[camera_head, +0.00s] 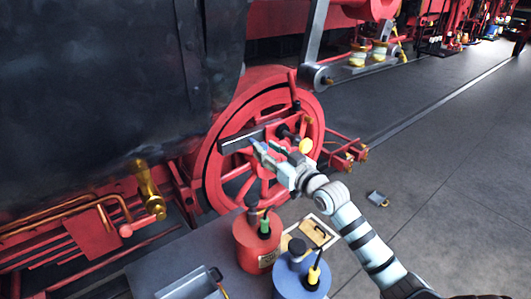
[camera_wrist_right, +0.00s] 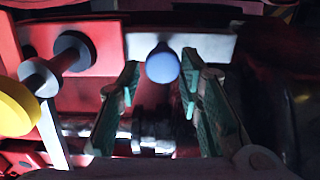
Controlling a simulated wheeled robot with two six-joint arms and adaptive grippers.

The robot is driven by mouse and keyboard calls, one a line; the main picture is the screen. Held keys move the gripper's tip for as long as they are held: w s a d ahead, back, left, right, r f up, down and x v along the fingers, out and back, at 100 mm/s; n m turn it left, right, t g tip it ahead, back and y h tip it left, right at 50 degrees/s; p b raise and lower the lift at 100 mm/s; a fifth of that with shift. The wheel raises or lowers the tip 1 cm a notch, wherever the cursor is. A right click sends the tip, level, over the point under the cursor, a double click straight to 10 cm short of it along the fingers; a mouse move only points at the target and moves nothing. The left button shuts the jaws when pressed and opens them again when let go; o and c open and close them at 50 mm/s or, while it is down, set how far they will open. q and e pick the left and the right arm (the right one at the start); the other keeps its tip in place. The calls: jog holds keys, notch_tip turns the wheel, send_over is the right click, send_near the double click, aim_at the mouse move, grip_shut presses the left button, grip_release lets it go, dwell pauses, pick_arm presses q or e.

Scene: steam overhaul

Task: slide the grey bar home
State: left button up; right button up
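The grey bar (camera_head: 235,141) lies across the face of a red spoked wheel in the head view. In the right wrist view the bar (camera_wrist_right: 212,47) runs sideways at the top, with its left part meeting a red plate. A blue round knob (camera_wrist_right: 162,65) stands in front of the bar and seems joined to it. My right gripper (camera_head: 264,150) is at the wheel beside the bar. In the wrist view the right gripper (camera_wrist_right: 160,70) is open, its green-padded fingers on either side of the knob with gaps. My left gripper is not in view.
The red wheel (camera_head: 211,182) stands beside a dark boiler side (camera_head: 90,90). A yellow knob (camera_head: 306,146) and a dark spool-like part (camera_wrist_right: 70,52) are near the gripper. Red (camera_head: 256,247) and blue (camera_head: 300,279) cans stand below. Floor at right is mostly clear.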

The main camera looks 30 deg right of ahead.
jog(key=shift+o, duration=0.8)
jog(key=shift+w+d+f, duration=0.15)
jog(key=shift+d, duration=0.05)
jog(key=s+d, duration=0.1)
jog(key=s, duration=0.6)
jog(key=shift+s, duration=0.25)
